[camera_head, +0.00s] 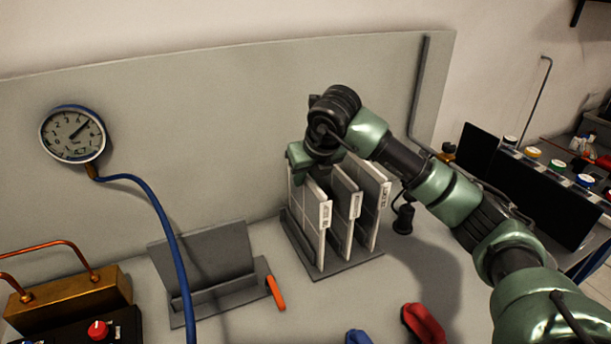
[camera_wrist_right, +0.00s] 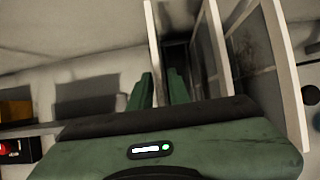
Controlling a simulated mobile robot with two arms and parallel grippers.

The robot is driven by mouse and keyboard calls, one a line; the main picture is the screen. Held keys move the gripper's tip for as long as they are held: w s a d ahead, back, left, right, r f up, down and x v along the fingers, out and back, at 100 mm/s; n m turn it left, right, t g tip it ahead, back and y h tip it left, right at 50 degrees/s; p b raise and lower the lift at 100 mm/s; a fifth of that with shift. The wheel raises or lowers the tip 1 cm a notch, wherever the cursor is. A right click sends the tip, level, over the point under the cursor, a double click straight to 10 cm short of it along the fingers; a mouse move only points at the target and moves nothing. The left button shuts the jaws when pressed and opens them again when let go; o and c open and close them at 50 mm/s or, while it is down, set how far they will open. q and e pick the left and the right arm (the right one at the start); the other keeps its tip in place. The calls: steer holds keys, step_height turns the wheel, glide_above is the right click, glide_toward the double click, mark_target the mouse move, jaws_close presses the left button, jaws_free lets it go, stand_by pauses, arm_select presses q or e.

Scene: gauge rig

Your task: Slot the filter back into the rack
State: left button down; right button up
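The rack (camera_head: 300,242) is a grey base on the bench, with several upright slab filters standing in a row. The left white-edged filter (camera_head: 321,240) is upright at the rack's left side; its lower edge appears down at the base. My right gripper (camera_head: 302,165) is at the top rear of the left filter. In the right wrist view its green fingers (camera_wrist_right: 161,90) lie on either side of that filter's white edge (camera_wrist_right: 153,45), apparently closed on it. My left gripper is not visible.
A grey stand with an upright plate (camera_head: 205,258) and an orange handle (camera_head: 275,292) is left of the rack. A blue hose (camera_head: 160,215) runs from the gauge (camera_head: 72,135). A red object (camera_head: 422,325) and a blue object (camera_head: 357,337) lie at the front.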

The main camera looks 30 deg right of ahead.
steer(key=shift+o, duration=0.6)
steer(key=b+v, duration=0.1)
steer(key=v, duration=0.7)
